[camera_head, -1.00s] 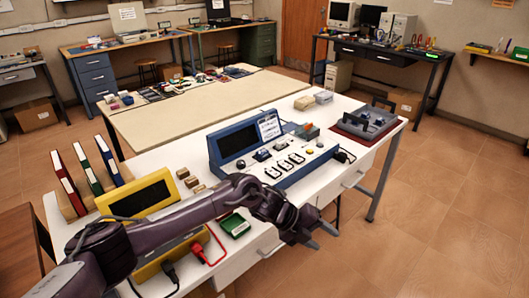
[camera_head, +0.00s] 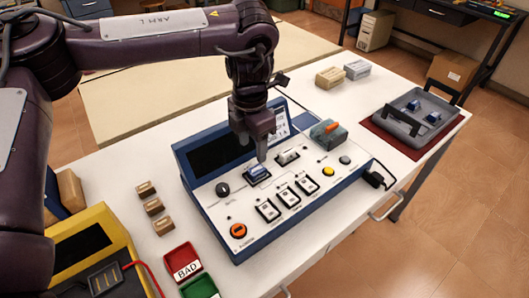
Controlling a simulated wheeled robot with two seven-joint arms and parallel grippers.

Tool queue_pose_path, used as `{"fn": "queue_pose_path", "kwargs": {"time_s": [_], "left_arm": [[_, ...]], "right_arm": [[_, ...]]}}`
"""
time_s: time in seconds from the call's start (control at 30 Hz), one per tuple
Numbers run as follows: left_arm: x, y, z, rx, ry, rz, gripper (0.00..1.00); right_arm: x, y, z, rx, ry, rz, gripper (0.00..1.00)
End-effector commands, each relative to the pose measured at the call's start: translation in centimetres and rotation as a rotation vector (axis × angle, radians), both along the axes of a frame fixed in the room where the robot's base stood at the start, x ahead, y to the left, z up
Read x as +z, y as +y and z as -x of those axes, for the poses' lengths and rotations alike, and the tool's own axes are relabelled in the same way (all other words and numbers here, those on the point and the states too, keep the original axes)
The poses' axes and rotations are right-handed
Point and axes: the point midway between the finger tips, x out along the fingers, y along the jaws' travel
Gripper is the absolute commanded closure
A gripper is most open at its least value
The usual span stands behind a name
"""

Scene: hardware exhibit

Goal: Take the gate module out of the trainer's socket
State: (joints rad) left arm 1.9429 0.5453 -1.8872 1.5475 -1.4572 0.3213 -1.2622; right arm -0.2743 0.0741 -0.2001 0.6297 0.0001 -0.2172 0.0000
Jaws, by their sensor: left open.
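The trainer (camera_head: 225,212) is a blue case with a white sloping panel, in the middle of the white table. I cannot tell whether a fingertip touches the module. My right gripper is not in view.
A red tray marked BAD (camera_head: 181,262) and a green tray (camera_head: 199,287) lie front left, beside a yellow instrument (camera_head: 112,222). A grey tray (camera_head: 408,133) with blue modules stands on the right. A grey-green box (camera_head: 328,134) stands at the trainer's back right edge.

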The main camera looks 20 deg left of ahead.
Motion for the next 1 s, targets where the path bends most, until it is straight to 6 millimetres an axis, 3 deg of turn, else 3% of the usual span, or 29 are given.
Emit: {"fn": "queue_pose_path", "kwargs": {"time_s": [0.13,0.3,0.6,0.87,1.0], "left_arm": [[-1.6,0.2,0.2,-0.002,0.006,-0.007,0.47],[-3.5,-0.2,0.0,-0.002,0.004,-0.006,0.47],[-7.2,-0.7,-0.2,0.000,0.003,-0.006,0.47],[-7.6,-0.8,-0.3,0.000,0.001,-0.006,0.47],[-7.6,-0.8,-0.3,0.000,0.001,-0.006,0.64]], "right_arm": [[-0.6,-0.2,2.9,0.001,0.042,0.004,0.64],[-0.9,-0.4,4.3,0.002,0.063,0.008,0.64],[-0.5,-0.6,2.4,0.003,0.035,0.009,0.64],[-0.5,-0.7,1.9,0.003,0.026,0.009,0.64],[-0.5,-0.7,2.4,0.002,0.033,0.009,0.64]]}}
